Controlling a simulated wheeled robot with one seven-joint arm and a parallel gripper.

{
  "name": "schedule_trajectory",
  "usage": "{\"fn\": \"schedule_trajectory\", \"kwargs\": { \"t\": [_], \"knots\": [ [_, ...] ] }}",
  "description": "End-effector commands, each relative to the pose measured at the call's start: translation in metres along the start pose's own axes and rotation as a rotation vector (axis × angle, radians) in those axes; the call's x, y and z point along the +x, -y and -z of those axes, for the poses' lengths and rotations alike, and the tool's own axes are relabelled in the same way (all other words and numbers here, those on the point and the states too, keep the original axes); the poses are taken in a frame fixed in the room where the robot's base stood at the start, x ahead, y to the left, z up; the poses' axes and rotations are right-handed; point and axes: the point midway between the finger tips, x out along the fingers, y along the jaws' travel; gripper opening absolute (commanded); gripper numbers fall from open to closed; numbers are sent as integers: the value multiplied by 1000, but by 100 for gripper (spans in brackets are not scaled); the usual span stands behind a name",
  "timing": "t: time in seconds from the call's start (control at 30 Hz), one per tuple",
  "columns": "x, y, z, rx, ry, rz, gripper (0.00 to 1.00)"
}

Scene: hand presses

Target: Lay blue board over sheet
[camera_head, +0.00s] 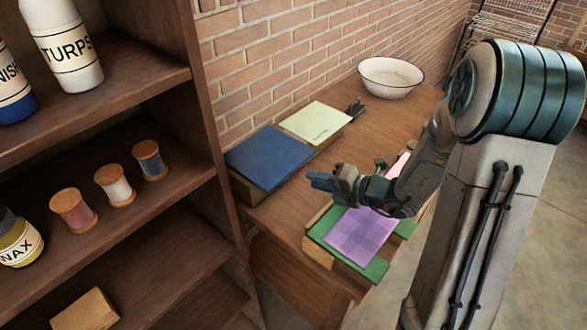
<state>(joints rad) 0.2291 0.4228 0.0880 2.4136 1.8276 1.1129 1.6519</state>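The blue board (269,156) lies flat on a wooden support at the left end of the wooden table, near the brick wall. A purple sheet (358,236) lies on a green board (374,268) at the table's front edge, with wooden blocks beside it. My gripper (314,181) is above the table between the blue board and the purple sheet, pointing left. It appears apart from the blue board and empty. Its fingers are small and seen from the side, so their opening is unclear. My arm hides part of the table's right side.
A pale green labelled board (316,122) lies behind the blue board, with a dark object (355,108) beside it. A white bowl (390,77) stands at the far end. A pink piece (399,164) shows partly behind my arm. A shelf (110,190) with spools and bottles stands at left.

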Motion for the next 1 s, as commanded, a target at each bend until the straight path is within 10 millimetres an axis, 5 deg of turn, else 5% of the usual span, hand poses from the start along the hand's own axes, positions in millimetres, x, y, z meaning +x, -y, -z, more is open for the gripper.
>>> {"fn": "schedule_trajectory", "kwargs": {
  "t": [0.23,1.0],
  "knots": [
    [6,26,-21,256,112,-14,24],
    [96,26,-32,259,114,-14,24]
  ]
}}
